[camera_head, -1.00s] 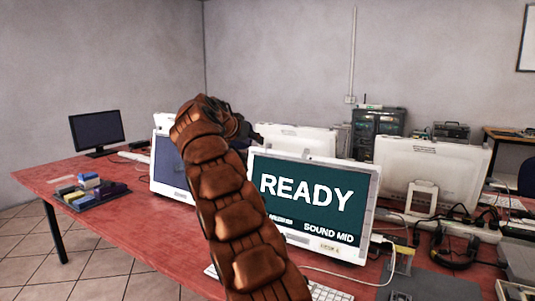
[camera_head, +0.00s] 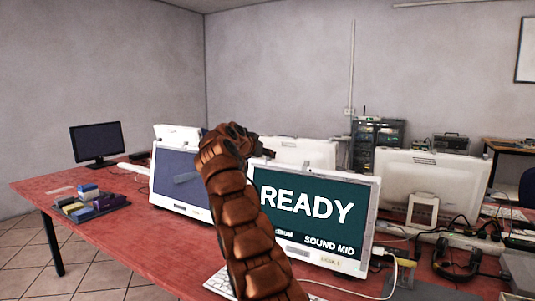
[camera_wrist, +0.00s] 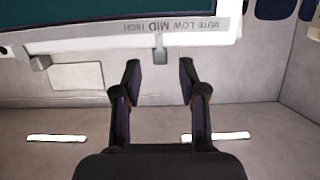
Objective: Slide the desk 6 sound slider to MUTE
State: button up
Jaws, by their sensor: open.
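The monitor (camera_head: 368,190) shows READY and SOUND MID on a dark green screen in the head view. In the wrist view the monitor's lower edge (camera_wrist: 80,38) crosses the top, with upside-down MUTE, LOW, MID and HIGH marks. MUTE is the rightmost mark. The grey sound slider (camera_wrist: 160,48) sticks out at MID. My gripper (camera_wrist: 160,78) is open and empty, its fingertips either side of the slider's line and a little short of it. In the head view my arm hides part of the monitor's left side.
A second monitor (camera_head: 168,175) stands to the left, a dark monitor (camera_head: 96,143) farther back. A tray of coloured blocks (camera_head: 112,206) lies on the red table (camera_head: 150,255). Cables and headphones (camera_head: 455,262) clutter the right. Another grey knob (camera_wrist: 40,62) shows at left in the wrist view.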

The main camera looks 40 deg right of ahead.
jog(key=shift+p+x, duration=0.3)
jog(key=shift+x, duration=0.85)
jog(key=shift+f, duration=0.1)
grip_shut()
